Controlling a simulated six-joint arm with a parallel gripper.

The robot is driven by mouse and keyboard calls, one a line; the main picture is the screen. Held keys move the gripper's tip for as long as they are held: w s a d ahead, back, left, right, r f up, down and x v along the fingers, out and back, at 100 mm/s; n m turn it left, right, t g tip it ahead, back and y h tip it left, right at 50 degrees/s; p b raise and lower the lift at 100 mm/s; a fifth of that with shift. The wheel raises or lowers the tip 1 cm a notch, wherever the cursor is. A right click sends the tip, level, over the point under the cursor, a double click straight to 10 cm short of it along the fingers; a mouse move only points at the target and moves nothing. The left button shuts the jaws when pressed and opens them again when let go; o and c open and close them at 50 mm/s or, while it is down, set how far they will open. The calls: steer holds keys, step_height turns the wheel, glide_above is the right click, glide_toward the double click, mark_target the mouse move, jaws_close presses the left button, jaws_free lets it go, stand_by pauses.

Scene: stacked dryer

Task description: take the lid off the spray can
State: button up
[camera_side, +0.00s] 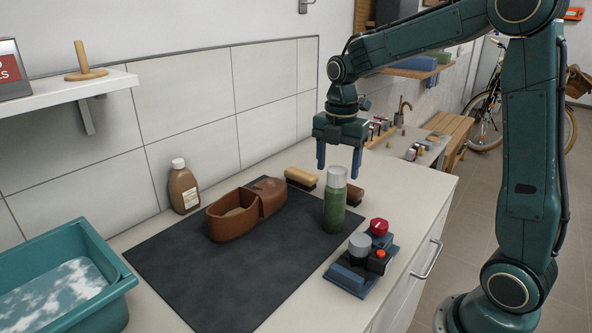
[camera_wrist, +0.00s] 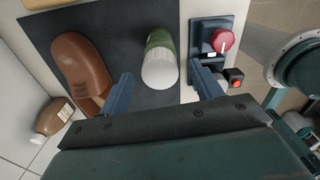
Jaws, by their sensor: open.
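The spray can (camera_side: 335,210) is a green cylinder standing upright on the dark mat. Its pale grey lid (camera_side: 337,177) sits on top, and the lid (camera_wrist: 159,70) faces the camera in the wrist view, with the green can (camera_wrist: 160,40) behind it. My gripper (camera_side: 338,165) is open and empty, with blue fingers pointing down. In the wrist view my gripper (camera_wrist: 161,90) has one finger to each side of the lid, with clear gaps, and the lid lies a little beyond the fingertips. No contact with the lid shows.
A blue control block with a red knob (camera_side: 379,227) stands close on the right. Brushes (camera_side: 301,178) lie behind. A brown bottle (camera_side: 183,187) and a teal water basin (camera_side: 100,250) are left.

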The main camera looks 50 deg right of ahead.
steer(key=shift+f, duration=1)
steer(key=shift+c, duration=0.4)
steer(key=c, duration=0.9)
